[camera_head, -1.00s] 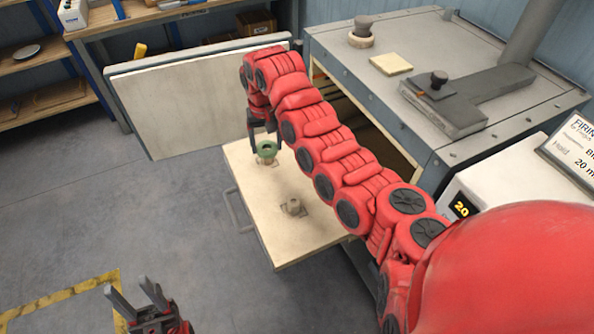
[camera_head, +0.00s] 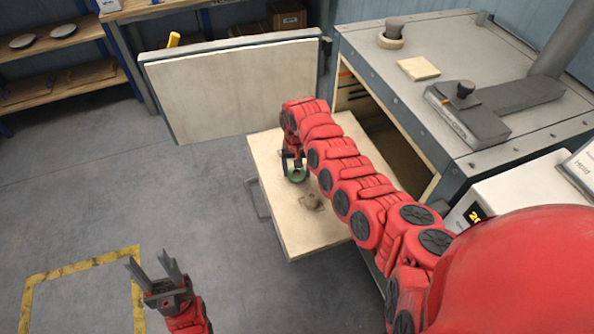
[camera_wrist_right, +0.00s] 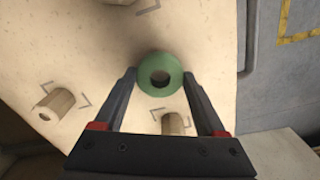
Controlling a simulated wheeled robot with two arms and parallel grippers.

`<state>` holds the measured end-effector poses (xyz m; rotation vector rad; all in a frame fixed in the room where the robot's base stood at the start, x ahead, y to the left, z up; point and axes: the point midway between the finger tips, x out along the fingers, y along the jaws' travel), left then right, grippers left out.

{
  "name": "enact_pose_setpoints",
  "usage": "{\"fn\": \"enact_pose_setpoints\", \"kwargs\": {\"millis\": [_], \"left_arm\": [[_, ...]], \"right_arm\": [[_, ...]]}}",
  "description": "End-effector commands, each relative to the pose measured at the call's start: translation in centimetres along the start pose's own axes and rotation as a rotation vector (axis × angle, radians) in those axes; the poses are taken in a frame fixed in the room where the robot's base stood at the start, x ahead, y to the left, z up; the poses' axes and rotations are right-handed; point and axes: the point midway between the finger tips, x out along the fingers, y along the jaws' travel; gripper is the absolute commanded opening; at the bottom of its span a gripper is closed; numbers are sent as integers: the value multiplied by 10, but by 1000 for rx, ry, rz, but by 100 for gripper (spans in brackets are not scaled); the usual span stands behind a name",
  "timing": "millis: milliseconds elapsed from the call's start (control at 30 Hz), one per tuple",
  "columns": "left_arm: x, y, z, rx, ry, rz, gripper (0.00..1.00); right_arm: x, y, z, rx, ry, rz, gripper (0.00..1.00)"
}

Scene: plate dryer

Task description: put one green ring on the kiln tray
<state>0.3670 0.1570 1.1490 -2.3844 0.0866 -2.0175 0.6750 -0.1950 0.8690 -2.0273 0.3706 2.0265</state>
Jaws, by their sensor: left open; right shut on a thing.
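The green ring (camera_head: 297,177) is in my right gripper (camera_head: 293,167), over the far part of the pale kiln tray (camera_head: 284,223). In the right wrist view the ring (camera_wrist_right: 144,76) sits between the fingertips of my right gripper (camera_wrist_right: 160,74), its hole facing the camera. The tray (camera_wrist_right: 95,60) lies below it with short beige posts and corner marks. One post (camera_wrist_right: 172,124) is near the right finger and another (camera_wrist_right: 55,105) is at left. I cannot tell the ring's exact height above the tray. My left gripper (camera_head: 152,268) is open and empty, over the floor at lower left.
The kiln (camera_head: 430,90) stands at right with its opening beside the tray. Its door (camera_head: 235,92) is swung open behind the tray. A control box (camera_head: 510,190) is at right. Shelves (camera_head: 60,75) stand at back left. The floor at left is clear.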

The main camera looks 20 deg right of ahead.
Motion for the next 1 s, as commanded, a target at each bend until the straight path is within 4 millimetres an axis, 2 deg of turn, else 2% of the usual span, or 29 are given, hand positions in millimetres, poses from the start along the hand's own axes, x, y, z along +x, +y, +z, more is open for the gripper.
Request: {"fn": "enact_pose_setpoints", "kwargs": {"millis": [133,467,500,633,1000], "left_arm": [[3,0,0,0,0,0,50],[-1,0,0,0,0,0,50],[-1,0,0,0,0,0,50],[0,0,0,0,0,0,50],[2,0,0,0,0,0,50]], "right_arm": [[12,0,1,0,-2,-1,19],[17,0,1,1,-1,-2,19],[17,0,1,1,-1,-2,75],[16,0,0,1,0,-2,98],[10,-1,0,0,2,-4,100]]}}
